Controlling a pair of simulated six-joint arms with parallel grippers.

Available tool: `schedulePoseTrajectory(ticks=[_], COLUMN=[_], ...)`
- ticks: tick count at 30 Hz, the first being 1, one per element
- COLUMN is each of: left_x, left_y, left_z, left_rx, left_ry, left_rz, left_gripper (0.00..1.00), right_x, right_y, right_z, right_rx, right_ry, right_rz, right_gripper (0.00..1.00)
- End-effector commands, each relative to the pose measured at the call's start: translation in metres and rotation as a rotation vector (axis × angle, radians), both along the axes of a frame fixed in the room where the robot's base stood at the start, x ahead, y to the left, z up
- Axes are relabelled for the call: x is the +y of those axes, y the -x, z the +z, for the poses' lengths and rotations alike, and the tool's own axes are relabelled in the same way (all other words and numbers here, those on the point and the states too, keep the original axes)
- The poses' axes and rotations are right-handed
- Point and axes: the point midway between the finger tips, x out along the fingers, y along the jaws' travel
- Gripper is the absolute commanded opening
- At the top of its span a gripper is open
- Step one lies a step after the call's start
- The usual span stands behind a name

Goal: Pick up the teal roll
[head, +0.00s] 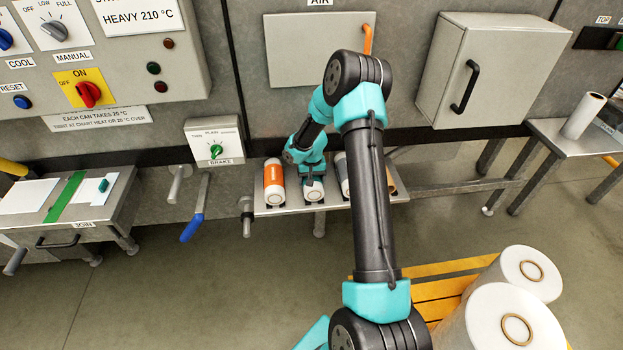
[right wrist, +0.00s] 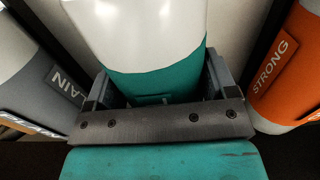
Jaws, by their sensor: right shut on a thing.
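The teal roll (right wrist: 160,80) is a white cylinder with a teal band, seen close up in the right wrist view. My right gripper (right wrist: 160,95) is shut on it, with one finger on each side of the band. In the head view the white end of the teal roll (head: 313,191) shows below my right gripper (head: 312,178), in the row on the small shelf (head: 330,202). The gripper and wrist hide most of the roll there. I cannot tell whether it is clear of the shelf. My left gripper is not in view.
A brake box (head: 214,141) and blue-handled lever (head: 194,215) are left of the shelf.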

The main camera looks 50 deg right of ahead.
Motion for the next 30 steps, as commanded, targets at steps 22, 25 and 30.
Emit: schedulePoseTrajectory(ticks=[22,25,30], left_x=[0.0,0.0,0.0], left_y=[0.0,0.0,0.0], left_z=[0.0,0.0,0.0], left_rx=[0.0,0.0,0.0], left_ry=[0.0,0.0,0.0], left_rz=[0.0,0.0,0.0], left_gripper=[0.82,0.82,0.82], right_x=[0.034,0.049,0.077], right_y=[0.031,0.044,0.069], right_z=[0.04,0.042,0.045], right_rx=[0.002,0.002,0.003], right_ry=[0.001,0.001,0.0], right_rz=[0.002,0.003,0.004], right_gripper=[0.39,0.39,0.39])
